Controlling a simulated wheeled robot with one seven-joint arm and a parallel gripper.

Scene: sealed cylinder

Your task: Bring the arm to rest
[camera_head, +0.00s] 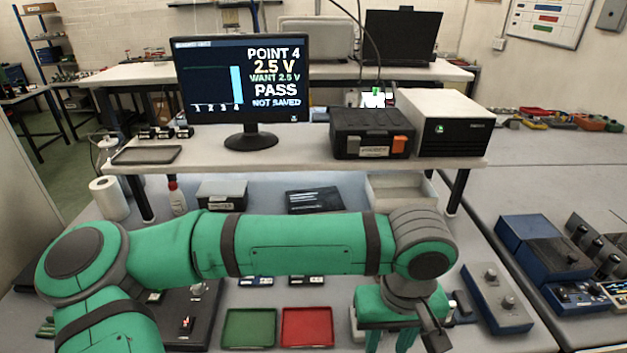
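My green arm reaches across the front of the picture from the left. Its wrist bends down at the right. My gripper (408,340) points down at the lower right, right of the red tray. Its fingertips run toward the bottom edge of the picture, and whether it holds anything does not show. A monitor (243,93) on the raised shelf reads "POINT 4, 2.5 V, WANT 2.5 V, PASS, NOT SAVED".
A green tray (249,328) and a red tray (307,327) lie empty below my arm. A blue-grey box (496,300) stands right of my gripper. The shelf (300,155) behind my arm carries a black case (372,133) and a white-topped unit (440,123).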

